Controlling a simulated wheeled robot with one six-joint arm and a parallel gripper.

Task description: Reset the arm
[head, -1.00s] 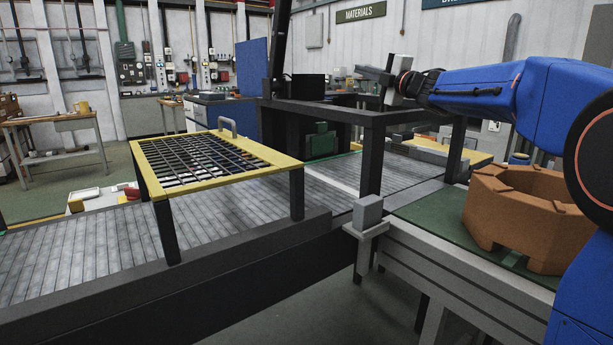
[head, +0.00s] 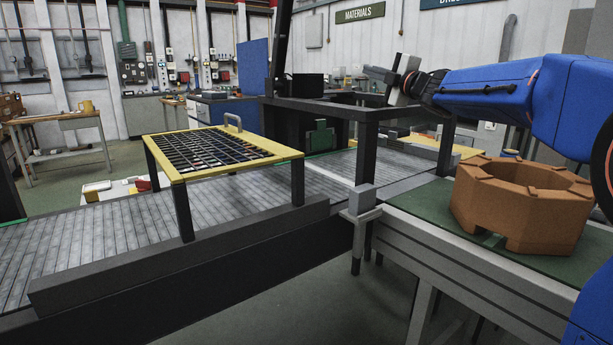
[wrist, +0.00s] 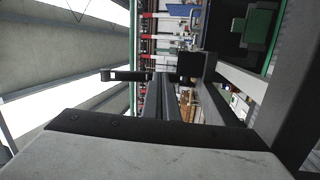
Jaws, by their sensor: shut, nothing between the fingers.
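My gripper (head: 378,73) is raised at the end of my blue arm, at the upper right of the head view. Its fingers point left, and it is shut with nothing held. It hangs in the air above the dark frame over the conveyor, apart from the things below. In the wrist view my gripper (wrist: 160,97) shows its closed fingers in the middle, with the ceiling and a back wall beyond, turned sideways.
A brown octagonal ring (head: 520,205) sits on the green-topped bench (head: 425,212) below my arm. A yellow-framed grid table (head: 222,153) stands over the grey conveyor (head: 100,235). The dark frame (head: 366,150) rises near my gripper. A grey block (head: 361,198) stands at the bench corner.

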